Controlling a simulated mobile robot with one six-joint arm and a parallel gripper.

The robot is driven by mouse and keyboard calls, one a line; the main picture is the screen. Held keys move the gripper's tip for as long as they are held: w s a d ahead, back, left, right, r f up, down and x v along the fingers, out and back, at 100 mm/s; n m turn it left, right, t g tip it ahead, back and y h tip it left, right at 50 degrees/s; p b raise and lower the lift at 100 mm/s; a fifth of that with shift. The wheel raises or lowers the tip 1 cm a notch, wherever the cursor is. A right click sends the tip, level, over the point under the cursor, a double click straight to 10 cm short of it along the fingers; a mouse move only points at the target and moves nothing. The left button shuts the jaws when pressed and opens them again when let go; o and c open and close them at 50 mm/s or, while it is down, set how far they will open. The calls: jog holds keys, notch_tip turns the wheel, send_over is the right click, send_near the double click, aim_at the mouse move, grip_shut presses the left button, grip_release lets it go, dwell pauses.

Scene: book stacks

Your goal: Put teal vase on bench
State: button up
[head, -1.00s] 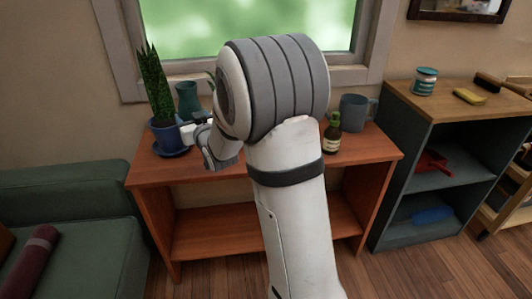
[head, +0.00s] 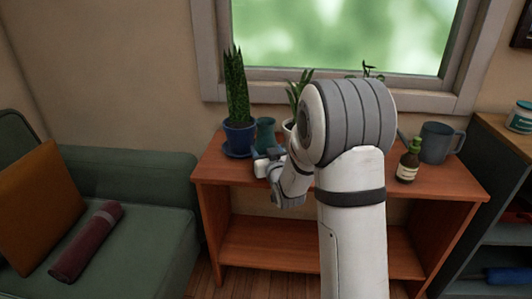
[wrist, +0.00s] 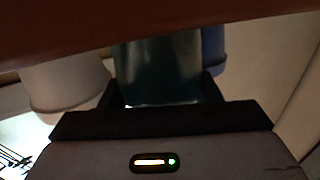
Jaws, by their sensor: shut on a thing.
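The teal vase (head: 265,133) stands upright in my gripper (head: 266,157) over the back left of the reddish wooden bench (head: 440,181). In the wrist view the vase (wrist: 158,68) is between the two dark fingers of my gripper (wrist: 160,90), which are shut on it. The blue plant pot (head: 238,138) is close to its left in the head view. A white plant pot (head: 288,130) is to its right, partly behind my arm. The vase's foot is hidden, so I cannot tell whether it touches the bench top.
A brown bottle (head: 408,165) and a grey-blue mug (head: 438,143) stand on the bench's right part. A green sofa (head: 150,225) with a maroon roll (head: 88,240) is at left. A window (head: 345,35) is behind; a dark shelf unit (head: 500,205) is at right.

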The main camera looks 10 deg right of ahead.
jog(key=shift+r, duration=0.15)
jog(key=o, duration=1.3)
jog(key=shift+o, duration=0.2)
jog(key=s+f+m+g+h+p, duration=0.1)
jog(key=s+g, duration=1.5)
jog(key=s, duration=2.1)
jog(key=shift+s+a+f+g+h, duration=0.15)
jog(key=shift+s+f+g+h, duration=0.15)
jog(key=shift+f+g, duration=0.1)
